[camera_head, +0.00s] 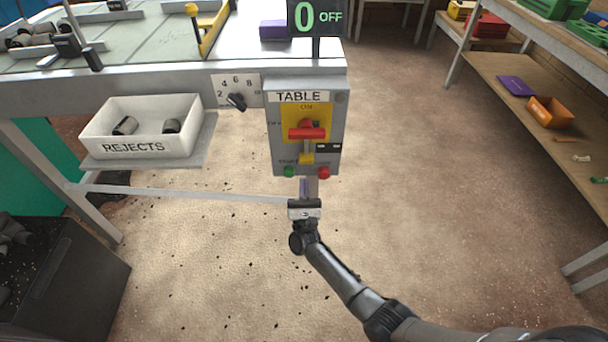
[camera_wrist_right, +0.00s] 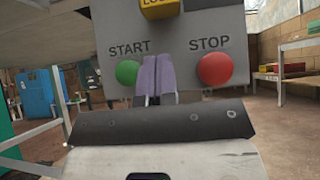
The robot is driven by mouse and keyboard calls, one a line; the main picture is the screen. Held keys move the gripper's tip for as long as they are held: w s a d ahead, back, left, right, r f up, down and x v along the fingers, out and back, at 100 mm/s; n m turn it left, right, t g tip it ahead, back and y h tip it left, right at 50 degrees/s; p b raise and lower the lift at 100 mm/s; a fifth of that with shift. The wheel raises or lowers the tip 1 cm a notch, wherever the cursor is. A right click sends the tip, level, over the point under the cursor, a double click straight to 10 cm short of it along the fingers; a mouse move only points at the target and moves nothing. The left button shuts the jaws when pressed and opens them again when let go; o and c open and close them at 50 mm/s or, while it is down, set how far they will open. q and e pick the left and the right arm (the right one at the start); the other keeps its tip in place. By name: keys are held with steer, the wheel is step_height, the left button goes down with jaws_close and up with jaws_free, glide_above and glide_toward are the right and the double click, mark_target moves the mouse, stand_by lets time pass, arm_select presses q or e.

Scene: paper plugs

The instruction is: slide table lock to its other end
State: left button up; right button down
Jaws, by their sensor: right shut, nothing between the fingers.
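The table control box (camera_head: 335,160) hangs at the front of the table, with the word TABLE on it. The yellow lock slider (camera_head: 306,159) sits low on the box, at the lower end of a vertical slot, below the red switch handle (camera_head: 307,133). In the right wrist view the lock (camera_wrist_right: 160,8) shows at the top edge, partly cut off. My right gripper (camera_head: 305,183) is just below the lock, its purple fingers (camera_wrist_right: 157,72) shut and empty, pointing up at the box between the START and STOP buttons. It is apart from the lock. My left gripper is not in view.
The green START button (camera_head: 289,172) and red STOP button (camera_head: 323,173) flank my fingers closely. A display (camera_head: 318,17) reads 0 OFF. The floor to the right is clear up to shelves.

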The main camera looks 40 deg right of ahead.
mark_target(306, 150)
steer(key=r, duration=0.4)
steer(key=shift+w+d+r, duration=0.2)
steer(key=shift+w+r, duration=0.05)
steer(key=shift+r, duration=0.05)
step_height(306, 150, up, 3)
steer(key=shift+s+p, duration=0.1)
steer(key=shift+p, duration=0.6)
